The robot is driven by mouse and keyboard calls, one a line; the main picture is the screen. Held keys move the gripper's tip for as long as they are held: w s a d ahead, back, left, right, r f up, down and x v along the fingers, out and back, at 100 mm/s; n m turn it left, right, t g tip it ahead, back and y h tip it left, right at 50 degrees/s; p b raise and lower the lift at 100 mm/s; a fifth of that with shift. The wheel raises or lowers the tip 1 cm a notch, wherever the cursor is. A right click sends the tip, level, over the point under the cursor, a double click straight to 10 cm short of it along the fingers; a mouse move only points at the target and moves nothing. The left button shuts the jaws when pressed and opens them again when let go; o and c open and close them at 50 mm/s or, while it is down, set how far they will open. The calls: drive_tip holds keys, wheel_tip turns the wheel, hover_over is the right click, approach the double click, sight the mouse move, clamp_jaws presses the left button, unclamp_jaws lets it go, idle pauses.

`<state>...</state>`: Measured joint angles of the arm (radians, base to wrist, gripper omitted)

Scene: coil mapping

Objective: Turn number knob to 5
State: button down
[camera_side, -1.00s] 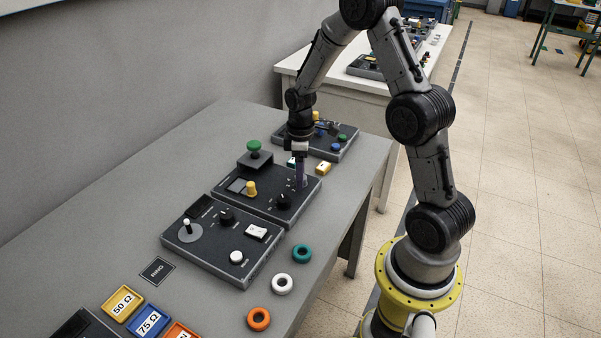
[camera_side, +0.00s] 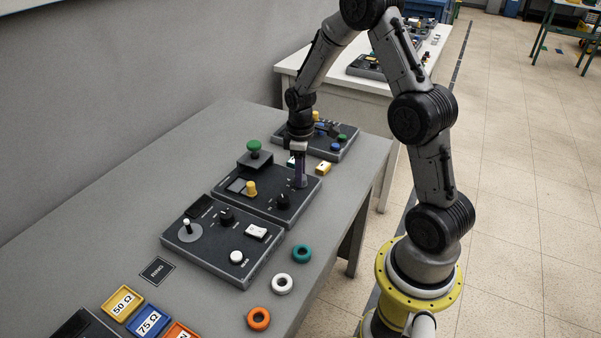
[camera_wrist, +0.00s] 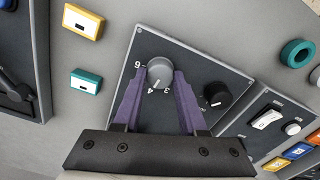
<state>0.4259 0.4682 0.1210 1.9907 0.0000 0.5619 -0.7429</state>
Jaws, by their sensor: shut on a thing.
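The number knob (camera_wrist: 160,73) is a round light-grey knob on a dark panel (camera_wrist: 145,47) in the wrist view. Printed digits 6, 4 and 3 show around its lower side; the left finger covers the spot between 6 and 4. A pale mark on the knob seems to face the lower left, near the 4, but it is too small to be sure. My gripper (camera_wrist: 160,76) has its two purple fingers on either side of the knob, shut on it. In the side view my gripper (camera_side: 300,184) points down at the middle panel and hides the knob.
A black knob (camera_wrist: 215,95) sits close to the right finger. Teal, white and orange rings lie at the table's front edge.

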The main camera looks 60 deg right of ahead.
drive_tip(key=m, duration=0.6)
idle(0.3)
drive_tip(key=shift+m, duration=0.3)
drive_tip(key=shift+r, duration=0.1)
drive_tip(key=shift+c, duration=2.3)
unclamp_jaws()
wheel_tip(320, 180, up, 14)
